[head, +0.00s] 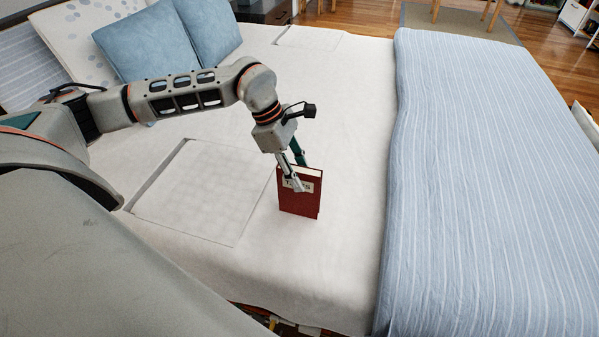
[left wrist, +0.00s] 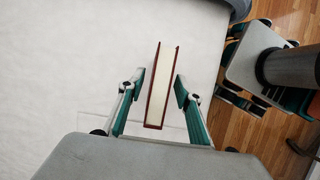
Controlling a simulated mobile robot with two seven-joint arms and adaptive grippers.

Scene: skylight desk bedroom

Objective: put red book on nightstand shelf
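The red book (head: 300,202) stands upright on the white bed, its pale page edge facing up and a light label on its cover. My left gripper (head: 298,174) reaches down over it, one finger in front of the cover and the other partly hidden behind. In the left wrist view the book (left wrist: 154,108) lies between the fingertips of my left gripper (left wrist: 159,90), with a visible gap at the left finger and a very small one at the right. A dark cabinet (head: 264,12), possibly the nightstand, stands beyond the bed; no shelf can be made out. My right gripper is out of view.
Blue pillows (head: 150,45) lie at the upper left of the bed. A blue striped blanket (head: 470,180) covers its right part. Flat square outlines (head: 200,190) mark the white sheet. The sheet around the book is clear. Wooden floor (head: 360,15) shows beyond the bed.

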